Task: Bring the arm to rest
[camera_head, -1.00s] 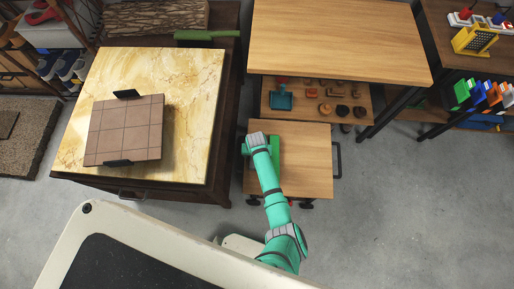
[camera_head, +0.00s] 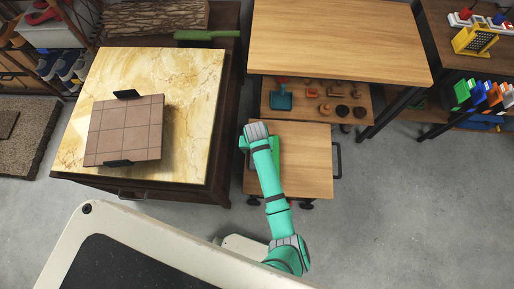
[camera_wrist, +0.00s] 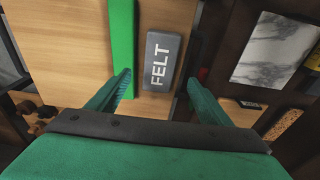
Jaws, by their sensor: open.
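My arm (camera_head: 270,180) reaches up the picture in the head view, its end over the left side of a small wooden cart top (camera_head: 305,160). My gripper (camera_wrist: 158,85) is open in the wrist view, its two green fingers spread wide with nothing held between them. Beyond the fingertips a grey block marked FELT (camera_wrist: 160,62) and a long green bar (camera_wrist: 122,45) lie on a wooden surface. I cannot tell how far the fingertips are above them. In the head view the fingers are mostly hidden by my wrist. A green piece (camera_head: 276,152) shows beside my forearm.
A marble-topped cabinet (camera_head: 195,110) holding a brown tiled board (camera_head: 125,130) stands to the left. A taller wooden table (camera_head: 340,40) is behind the cart, with a low shelf of small items (camera_head: 320,100). Grey floor (camera_head: 420,210) is open to the right.

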